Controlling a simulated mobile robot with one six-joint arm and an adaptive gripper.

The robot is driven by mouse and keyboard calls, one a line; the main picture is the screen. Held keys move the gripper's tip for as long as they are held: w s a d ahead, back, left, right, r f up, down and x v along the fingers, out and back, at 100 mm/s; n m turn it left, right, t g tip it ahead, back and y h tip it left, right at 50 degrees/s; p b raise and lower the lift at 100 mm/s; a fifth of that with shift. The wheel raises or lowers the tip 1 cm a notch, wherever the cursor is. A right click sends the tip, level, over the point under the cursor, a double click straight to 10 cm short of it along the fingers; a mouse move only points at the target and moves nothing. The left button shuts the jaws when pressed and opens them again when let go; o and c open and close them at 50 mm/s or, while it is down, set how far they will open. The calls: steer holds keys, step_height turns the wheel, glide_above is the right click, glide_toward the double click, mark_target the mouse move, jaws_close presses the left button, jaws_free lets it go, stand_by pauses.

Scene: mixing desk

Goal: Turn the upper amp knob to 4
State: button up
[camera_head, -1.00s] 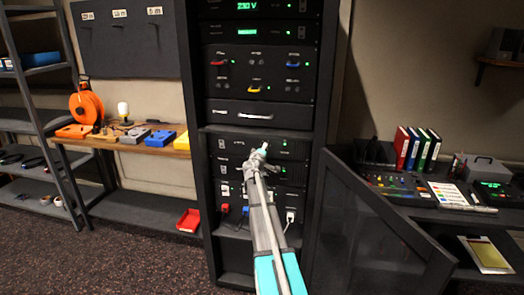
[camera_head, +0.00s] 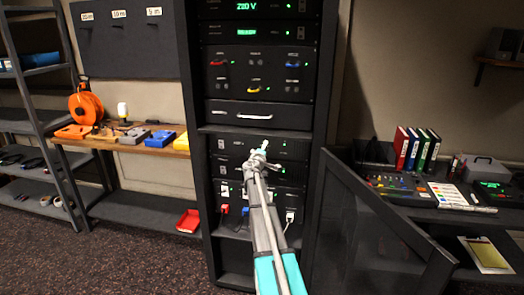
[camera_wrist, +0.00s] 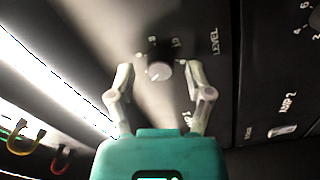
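The upper amp's level knob (camera_wrist: 160,70) is a dark round knob with a pale grey cap, on a black panel marked LEVEL in the wrist view. Small numerals ring it, partly blurred; I cannot read its setting for certain. My gripper (camera_wrist: 159,66) is open, with one finger on each side of the knob and a visible gap to each. In the head view my gripper (camera_head: 257,153) is in front of the upper amp panel (camera_head: 290,146) and hides the knob. Part of the AMP 2 panel (camera_wrist: 287,100) shows at right in the wrist view.
In the head view, the open rack door (camera_head: 375,225) stands right of my arm. A drawer (camera_head: 258,115) is above the amps; plugs (camera_head: 224,209) are below.

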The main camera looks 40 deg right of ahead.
steer(key=shift+a, duration=0.15)
stand_by(0.4)
steer(key=s+a+f+m+g+y+p, duration=0.1)
steer(key=s+a+f+g+y+p, duration=0.1)
steer(key=s+a, duration=0.8)
steer(key=s+a+f+m+g+y+p, duration=0.1)
steer(key=s+a+f+g+y+p, duration=0.2)
steer(key=s+a, duration=0.7)
steer(key=s+a+f+m+g+y+p, duration=0.2)
steer(key=s+a+f+g+y, duration=0.4)
steer(key=a, duration=2.5)
steer(key=s+y+p, duration=0.1)
steer(key=s+y, duration=0.2)
steer(key=s, duration=0.1)
steer(key=shift+s+a+g, duration=0.25)
steer(key=shift+a+g, duration=0.15)
